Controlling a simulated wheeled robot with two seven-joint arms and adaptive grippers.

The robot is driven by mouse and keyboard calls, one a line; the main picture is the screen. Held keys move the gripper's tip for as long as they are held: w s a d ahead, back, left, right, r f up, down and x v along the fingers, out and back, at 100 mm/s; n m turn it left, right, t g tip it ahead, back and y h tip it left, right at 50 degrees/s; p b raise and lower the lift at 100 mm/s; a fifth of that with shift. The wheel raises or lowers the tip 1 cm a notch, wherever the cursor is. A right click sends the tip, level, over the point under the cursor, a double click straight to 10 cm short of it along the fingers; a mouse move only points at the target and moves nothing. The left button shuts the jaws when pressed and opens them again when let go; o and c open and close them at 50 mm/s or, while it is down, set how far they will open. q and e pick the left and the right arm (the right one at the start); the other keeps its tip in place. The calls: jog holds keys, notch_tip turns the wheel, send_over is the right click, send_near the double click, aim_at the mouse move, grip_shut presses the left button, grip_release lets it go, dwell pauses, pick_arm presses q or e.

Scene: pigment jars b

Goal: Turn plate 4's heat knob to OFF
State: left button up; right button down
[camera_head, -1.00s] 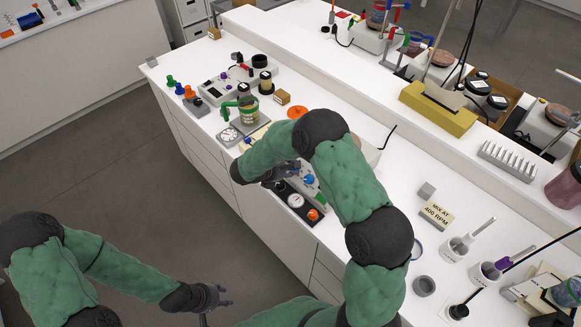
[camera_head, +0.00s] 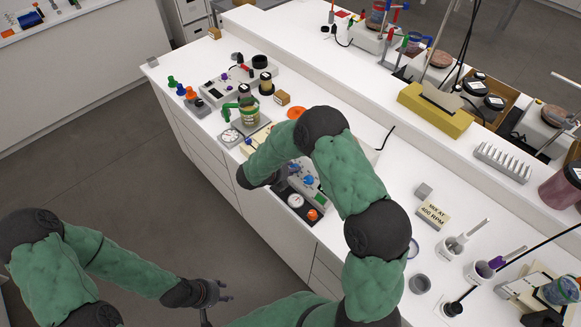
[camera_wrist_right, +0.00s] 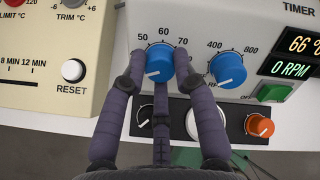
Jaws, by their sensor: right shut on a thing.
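In the right wrist view, a blue knob (camera_wrist_right: 159,66) with a white pointer line sits under a scale marked 50, 60 and 70. My right gripper (camera_wrist_right: 160,78) is shut on it, one finger at each side. The pointer's exact setting is hard to read. A second blue knob (camera_wrist_right: 228,70), by a 400 to 800 scale, stands to its right. The display (camera_wrist_right: 293,57) reads 66 °C and 0 RPM. My left gripper (camera_head: 224,291) is open and empty, off the bench.
A dark strip below holds a white dial (camera_wrist_right: 206,124) and an orange knob (camera_wrist_right: 260,126). Jars and a green-handled jar (camera_head: 250,112) stand farther along the bench.

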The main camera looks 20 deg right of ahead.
jog(key=shift+s+a+f+n, duration=0.1)
jog(key=shift+s+f+n, duration=0.15)
jog(key=shift+n, duration=0.65)
jog(key=shift+f+p, duration=0.1)
jog(key=shift+p, duration=0.2)
jog(key=c, duration=1)
grip_release()
jog(key=shift+r, duration=0.2)
jog(key=shift+w+r, duration=0.1)
jog(key=shift+a+r, duration=0.15)
jog(key=v, duration=1.1)
jog(key=shift+s+a+r, duration=0.15)
jog(key=shift+s+r, duration=0.05)
